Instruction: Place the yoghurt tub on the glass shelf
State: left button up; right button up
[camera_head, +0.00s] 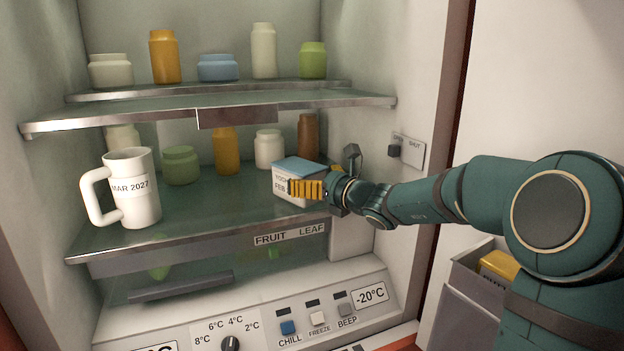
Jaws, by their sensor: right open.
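The yoghurt tub (294,170) is a white, box-shaped tub with a blue lid and dark print on its front. It stands upright on the lower glass shelf (215,205), near the shelf's right end and front edge. My right gripper (315,179) comes in from the right and is open, with its yellow fingers around the tub. One finger lies across the tub's front and hides part of its label. The other finger is mostly hidden behind the tub, so I cannot tell whether it touches. My left gripper is not in view.
A white mug (138,190) marked "MAR 2027" stands at the lower shelf's left front. Several jars stand behind, including a white jar (269,150) and a brown bottle (308,138). The upper shelf (240,103) overhangs. A control panel (260,315) lies below.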

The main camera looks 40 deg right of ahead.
jog(key=shift+r, duration=0.1)
jog(key=shift+s+d, duration=0.1)
jog(key=shift+s, duration=0.15)
jog(key=s+d, duration=0.1)
jog(key=s, duration=0.6)
jog(key=shift+p, duration=0.3)
